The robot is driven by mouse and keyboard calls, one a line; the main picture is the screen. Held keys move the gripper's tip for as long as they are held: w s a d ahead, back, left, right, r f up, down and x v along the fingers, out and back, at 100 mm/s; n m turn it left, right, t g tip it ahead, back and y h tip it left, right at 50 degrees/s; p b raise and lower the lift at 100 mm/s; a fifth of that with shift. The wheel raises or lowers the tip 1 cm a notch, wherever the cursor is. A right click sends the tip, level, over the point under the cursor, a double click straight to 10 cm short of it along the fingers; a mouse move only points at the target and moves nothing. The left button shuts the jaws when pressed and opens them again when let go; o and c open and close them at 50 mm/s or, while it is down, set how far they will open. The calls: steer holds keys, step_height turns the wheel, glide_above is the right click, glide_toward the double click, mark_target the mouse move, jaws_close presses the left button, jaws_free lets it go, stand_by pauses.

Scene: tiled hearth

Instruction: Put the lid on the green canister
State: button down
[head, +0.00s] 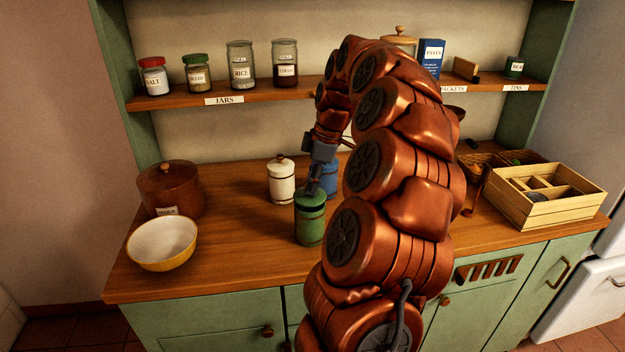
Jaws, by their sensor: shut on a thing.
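The green canister (310,228) stands upright on the wooden counter, near the middle and in front of a white canister and a blue one. A green lid (308,199) is at the canister's top. My gripper (312,189) points down from above and is shut on the lid, around its knob. The lid looks level and in line with the canister. I cannot tell from this view whether it rests fully on the rim or is slightly above it. The knob is mostly hidden by the fingers.
The white lidded canister (281,181) stands behind left, and the blue canister (329,180) close behind, partly hidden by my arm. A brown crock (172,190) and yellow bowl (162,243) are at left. A wooden divided box (520,212) is at right. A shelf (200,100) holds jars.

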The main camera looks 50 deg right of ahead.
steer(key=shift+f+b, duration=0.45)
steer(key=shift+f, duration=0.55)
stand_by(0.8)
steer(key=c, duration=0.9)
jaws_free()
steer(key=shift+p+v, duration=0.55)
steer(key=shift+v, duration=1.7)
steer(key=shift+r, duration=0.1)
steer(key=shift+v, duration=3.7)
